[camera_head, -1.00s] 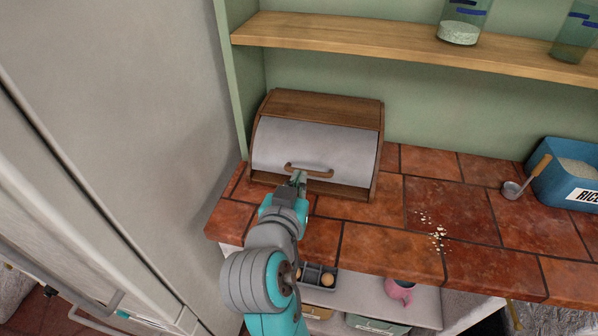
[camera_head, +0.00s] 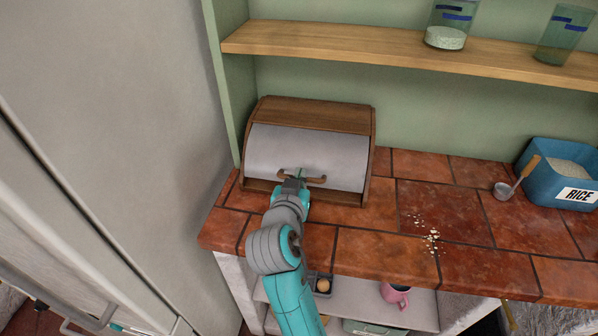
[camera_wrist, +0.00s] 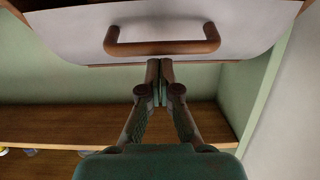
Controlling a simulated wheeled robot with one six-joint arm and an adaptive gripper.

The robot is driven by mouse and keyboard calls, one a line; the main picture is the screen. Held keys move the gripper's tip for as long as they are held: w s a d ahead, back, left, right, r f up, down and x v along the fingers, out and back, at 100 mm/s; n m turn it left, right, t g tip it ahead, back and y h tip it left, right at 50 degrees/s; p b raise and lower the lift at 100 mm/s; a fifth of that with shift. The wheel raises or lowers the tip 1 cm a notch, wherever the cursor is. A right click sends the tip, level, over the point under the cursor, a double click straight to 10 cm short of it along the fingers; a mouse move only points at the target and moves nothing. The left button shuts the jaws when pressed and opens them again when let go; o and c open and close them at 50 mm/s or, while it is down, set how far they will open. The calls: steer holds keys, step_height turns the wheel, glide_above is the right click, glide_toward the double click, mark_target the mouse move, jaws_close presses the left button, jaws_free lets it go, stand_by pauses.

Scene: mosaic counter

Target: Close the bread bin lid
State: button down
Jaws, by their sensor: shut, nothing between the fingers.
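The bread bin (camera_head: 322,117) is a wooden box at the back left of the counter. Its pale grey roll lid (camera_head: 328,158) covers most of the front, with a strip of wood showing below it. I cannot tell whether the lid is fully down. The brown bar handle (camera_head: 318,179) is low on the lid, partly hidden by my gripper (camera_head: 301,174). The wrist view shows the handle (camera_wrist: 162,47) and lid (camera_wrist: 250,22) close ahead. My gripper (camera_wrist: 160,62) is shut and empty, its tips close to the handle; contact is unclear.
The tiled counter (camera_head: 370,217) is clear right of the bin, except for crumbs (camera_head: 430,235). A scoop (camera_head: 505,189) and blue rice box (camera_head: 550,184) stand farther right. A wooden shelf (camera_head: 350,55) crosses above. A tall pale panel (camera_head: 120,130) stands close on the left.

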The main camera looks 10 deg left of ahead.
steer(key=shift+f, duration=0.1)
steer(key=shift+s+f, duration=0.3)
steer(key=shift+f, duration=0.35)
steer(key=shift+s+f, duration=0.3)
steer(key=shift+f, duration=0.35)
steer(key=shift+s+f, duration=0.3)
steer(key=shift+f, duration=0.35)
steer(key=shift+r, duration=0.1)
